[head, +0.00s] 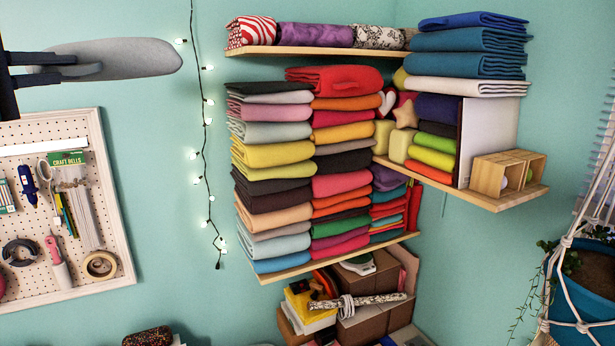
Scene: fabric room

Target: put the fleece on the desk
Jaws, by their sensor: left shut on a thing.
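My left gripper (86,65) comes in at the upper left, with dark fingers. It is shut on the near end of a smooth grey piece, seen edge-on, which looks like the fleece (135,57). The fleece is held up in the air in front of the teal wall, apart from the shelves, and sticks out to the right of the fingers. The desk cannot be made out in this view. My right gripper is not in view.
Shelves (340,256) with stacks of folded fabric (272,156) fill the corner. A pegboard (115,200) with tools hangs at the left, near string lights (204,150). Boxes (372,270) stand below the shelves. A hanging plant pot (585,300) is at the right.

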